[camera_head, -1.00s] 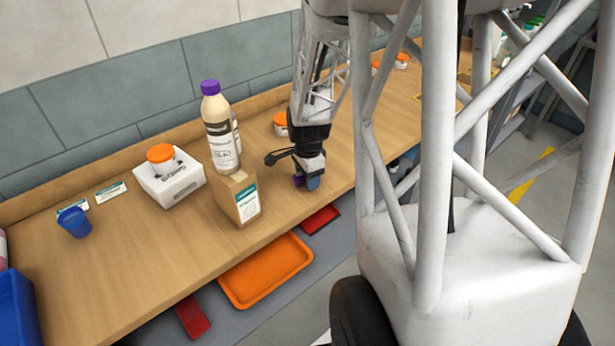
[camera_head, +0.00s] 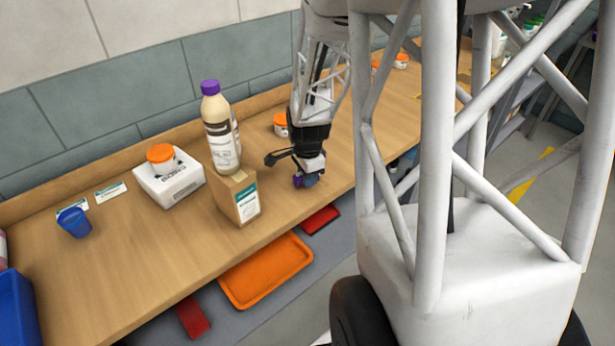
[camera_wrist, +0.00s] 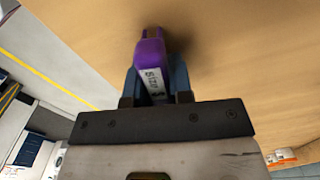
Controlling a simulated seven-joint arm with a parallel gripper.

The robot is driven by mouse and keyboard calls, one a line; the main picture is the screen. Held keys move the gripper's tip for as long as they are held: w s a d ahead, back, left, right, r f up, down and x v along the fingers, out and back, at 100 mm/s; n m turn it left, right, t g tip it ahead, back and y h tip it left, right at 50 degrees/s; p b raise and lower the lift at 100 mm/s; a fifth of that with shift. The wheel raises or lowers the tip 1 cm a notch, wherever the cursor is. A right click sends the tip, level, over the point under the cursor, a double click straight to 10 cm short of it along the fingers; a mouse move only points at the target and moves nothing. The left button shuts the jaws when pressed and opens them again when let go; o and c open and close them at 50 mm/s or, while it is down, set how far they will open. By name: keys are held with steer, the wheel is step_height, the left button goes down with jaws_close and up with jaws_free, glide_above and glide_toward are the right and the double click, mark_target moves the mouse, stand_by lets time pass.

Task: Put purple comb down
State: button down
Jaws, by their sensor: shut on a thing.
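The purple comb (camera_wrist: 151,54) is between the blue fingers of my gripper (camera_wrist: 157,80) in the wrist view, with a white label on its side. My gripper is shut on it. In the head view my gripper (camera_head: 307,180) is low over the wooden bench top (camera_head: 270,205), near its front edge and right of the cardboard box. Only a small bit of the purple comb (camera_head: 298,181) shows there. A dark shadow lies by the comb's end in the wrist view. I cannot tell whether the comb touches the bench.
A cardboard box (camera_head: 237,203) and a purple-capped bottle (camera_head: 220,130) stand left of my gripper. An orange-lidded jar (camera_head: 281,125) stands behind it. A white scale with a jar (camera_head: 169,185) and a blue cup (camera_head: 74,223) are farther left. An orange tray (camera_head: 268,272) sits below the edge.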

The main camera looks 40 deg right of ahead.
steer(key=shift+r, duration=0.1)
steer(key=shift+r, duration=0.45)
step_height(320, 180, up, 3)
steer(key=shift+s+a+f, duration=0.1)
steer(key=shift+s+f, duration=0.05)
steer(key=shift+f, duration=0.05)
steer(key=s+a, duration=0.3)
steer(key=s, duration=0.3)
steer(key=s+a+r, duration=0.1)
steer(key=s+a, duration=0.3)
steer(key=s, duration=0.3)
steer(key=shift+s+a+r, duration=0.15)
steer(key=shift+s+a, duration=0.15)
steer(key=shift+a, duration=0.1)
